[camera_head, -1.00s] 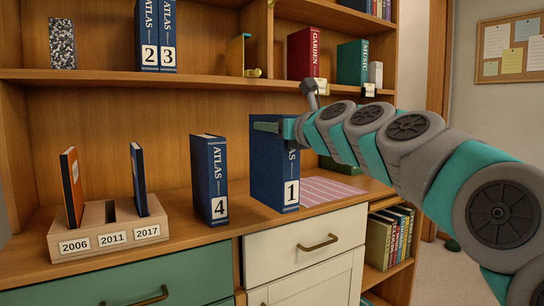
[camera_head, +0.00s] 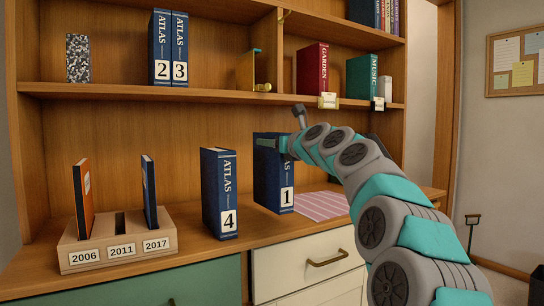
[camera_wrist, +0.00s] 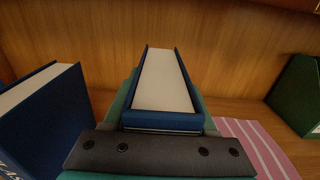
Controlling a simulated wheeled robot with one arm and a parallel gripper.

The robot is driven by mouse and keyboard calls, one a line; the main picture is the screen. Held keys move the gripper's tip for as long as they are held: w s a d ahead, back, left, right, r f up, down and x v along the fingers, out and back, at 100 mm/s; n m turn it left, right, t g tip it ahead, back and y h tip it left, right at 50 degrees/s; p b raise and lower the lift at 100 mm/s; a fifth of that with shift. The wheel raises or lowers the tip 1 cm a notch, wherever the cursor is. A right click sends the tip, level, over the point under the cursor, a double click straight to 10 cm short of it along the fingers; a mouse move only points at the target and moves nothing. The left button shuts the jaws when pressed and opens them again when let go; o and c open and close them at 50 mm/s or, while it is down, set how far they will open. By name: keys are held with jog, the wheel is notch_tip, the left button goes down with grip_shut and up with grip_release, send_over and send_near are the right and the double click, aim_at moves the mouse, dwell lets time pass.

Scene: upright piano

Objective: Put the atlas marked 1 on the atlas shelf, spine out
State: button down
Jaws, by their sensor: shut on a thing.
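The atlas marked 1 (camera_head: 287,190) is a blue book standing upright over the counter, its numbered spine facing out. My gripper (camera_head: 268,143) is shut on it near the top. In the wrist view the atlas (camera_wrist: 165,85) lies between my fingers, its pale page block showing. I cannot tell whether its foot touches the counter. The atlas marked 4 (camera_head: 219,192) stands upright to its left, a gap apart. Atlases 2 (camera_head: 160,48) and 3 (camera_head: 180,48) stand side by side on the upper shelf (camera_head: 210,93), spines out.
A wooden holder (camera_head: 118,239) labelled 2006, 2011 and 2017 stands at the left of the counter, its middle slot empty. A pink striped mat (camera_head: 322,204) lies right of the atlas. On the shelf, free room lies between atlas 3 and the brass-and-green bookend (camera_head: 250,70).

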jog(key=shift+w+f+b, duration=0.15)
jog(key=shift+f+b, duration=0.35)
jog(key=shift+f, duration=0.35)
jog(key=shift+w+f+b, duration=0.1)
jog(key=shift+f+b, duration=0.35)
jog(key=shift+f, duration=0.5)
jog(key=shift+c, duration=1)
grip_release()
jog(key=shift+s+d, duration=0.3)
jog(key=shift+s, duration=0.1)
send_near(274, 154)
jog(key=shift+w+d+f, duration=0.1)
jog(key=shift+w+f, duration=0.05)
jog(key=shift+w, duration=0.9)
jog(key=shift+w+d+f, duration=0.1)
jog(key=shift+w+f, duration=0.1)
jog(key=shift+w, duration=0.8)
